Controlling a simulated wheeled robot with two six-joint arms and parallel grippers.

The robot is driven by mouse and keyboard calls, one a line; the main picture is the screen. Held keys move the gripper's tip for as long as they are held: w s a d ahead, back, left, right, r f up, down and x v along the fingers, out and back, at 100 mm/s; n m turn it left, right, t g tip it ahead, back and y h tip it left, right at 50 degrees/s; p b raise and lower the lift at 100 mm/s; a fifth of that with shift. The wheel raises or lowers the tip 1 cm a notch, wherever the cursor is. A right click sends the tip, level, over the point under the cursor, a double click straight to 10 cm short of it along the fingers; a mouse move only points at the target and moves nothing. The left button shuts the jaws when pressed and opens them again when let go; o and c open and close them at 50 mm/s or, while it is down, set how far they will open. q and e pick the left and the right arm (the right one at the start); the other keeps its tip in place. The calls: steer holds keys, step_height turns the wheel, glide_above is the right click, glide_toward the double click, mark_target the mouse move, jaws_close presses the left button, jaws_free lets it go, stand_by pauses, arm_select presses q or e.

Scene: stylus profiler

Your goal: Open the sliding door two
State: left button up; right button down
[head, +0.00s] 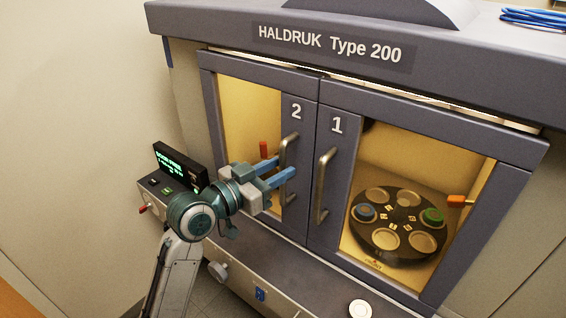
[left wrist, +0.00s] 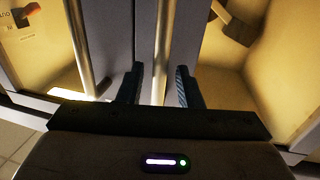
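Door 2 (head: 308,108) is the left door of the grey cabinet, with a window and a vertical metal handle (head: 289,150). It looks closed, its edge against door 1 (head: 345,150). My left gripper (head: 286,165) is at the handle of door 2, its blue fingers pointing at it. In the left wrist view the fingers (left wrist: 157,88) are apart, and a handle bar (left wrist: 163,45) shows between them with space on either side. A second handle (left wrist: 79,45) stands to the left there. Whether a finger touches the bar cannot be told. My right gripper is not in view.
Door 1 has its own handle (head: 325,185) close by on the right. Behind its window is a dark round carousel (head: 402,255). A small display (head: 178,165) and control ledge lie behind my left arm. A blue cable (head: 535,18) lies on top.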

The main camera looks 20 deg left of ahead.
arm_select(q)
steer(key=shift+w+d, duration=0.4)
steer(key=shift+w, duration=0.2)
steer(key=shift+w+d, duration=0.1)
steer(key=shift+w, duration=0.1)
jaws_close()
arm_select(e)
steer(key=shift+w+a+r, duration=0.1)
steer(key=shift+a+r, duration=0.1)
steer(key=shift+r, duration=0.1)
